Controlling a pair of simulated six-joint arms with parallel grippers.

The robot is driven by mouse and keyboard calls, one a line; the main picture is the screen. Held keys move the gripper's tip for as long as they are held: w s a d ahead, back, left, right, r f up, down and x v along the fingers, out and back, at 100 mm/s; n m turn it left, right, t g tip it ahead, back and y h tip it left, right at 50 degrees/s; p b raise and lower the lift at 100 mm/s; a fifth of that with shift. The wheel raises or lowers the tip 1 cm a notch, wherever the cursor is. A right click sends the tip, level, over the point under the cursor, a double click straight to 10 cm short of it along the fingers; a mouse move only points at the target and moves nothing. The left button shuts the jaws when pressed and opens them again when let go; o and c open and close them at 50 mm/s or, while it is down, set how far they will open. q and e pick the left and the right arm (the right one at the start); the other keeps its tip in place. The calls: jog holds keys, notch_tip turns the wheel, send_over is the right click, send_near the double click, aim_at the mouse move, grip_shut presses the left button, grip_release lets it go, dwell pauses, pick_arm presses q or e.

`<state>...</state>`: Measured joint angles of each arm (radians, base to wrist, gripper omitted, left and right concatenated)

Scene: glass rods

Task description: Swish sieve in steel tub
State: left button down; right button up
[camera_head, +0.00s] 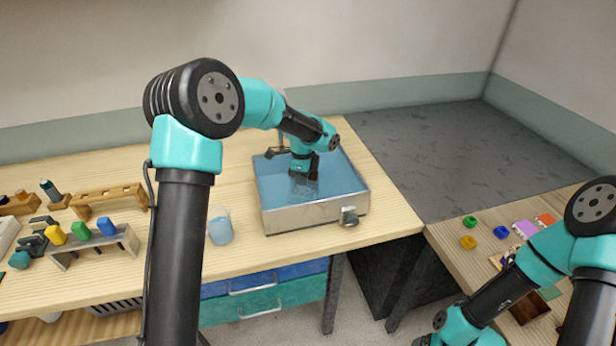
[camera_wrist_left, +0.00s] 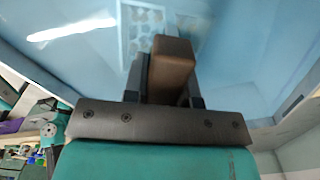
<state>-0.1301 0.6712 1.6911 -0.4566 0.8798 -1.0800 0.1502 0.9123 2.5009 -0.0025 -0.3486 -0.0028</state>
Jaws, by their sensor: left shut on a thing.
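The steel tub (camera_head: 300,220) stands on the wooden bench in the head view and holds blue water. My left gripper (camera_head: 304,180) reaches down into it near its middle, pointing at the water. In the left wrist view my left gripper (camera_wrist_left: 165,95) is shut on a brown handle (camera_wrist_left: 172,65). A pale patterned panel, likely the sieve (camera_wrist_left: 146,30), shows beyond the handle, in or under the water. In the head view the sieve is mostly hidden by the gripper.
A beaker of blue liquid (camera_head: 220,227) stands left of the tub. A grey rack with coloured stoppers (camera_head: 95,243) and a wooden rack (camera_head: 108,198) stand farther left. A knob (camera_head: 349,216) juts from the tub's front. Small coloured pieces (camera_head: 484,231) lie on the right-hand table.

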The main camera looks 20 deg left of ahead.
pick_arm(q)
jog(key=shift+s+a, duration=0.1)
jog(key=shift+a, duration=0.1)
jog(key=shift+d, duration=0.1)
jog(key=shift+w+d, duration=0.7)
jog(key=shift+d, duration=0.3)
jog(key=shift+w+d, duration=0.7)
jog(key=shift+d, duration=0.3)
jog(key=shift+r, duration=0.1)
notch_tip(320, 180, up, 11)
dwell(0.5)
dwell(0.5)
notch_tip(320, 180, up, 5)
send_over(317, 174)
jog(key=w, duration=0.3)
jog(key=shift+s+a, duration=0.25)
jog(key=shift+a, duration=0.05)
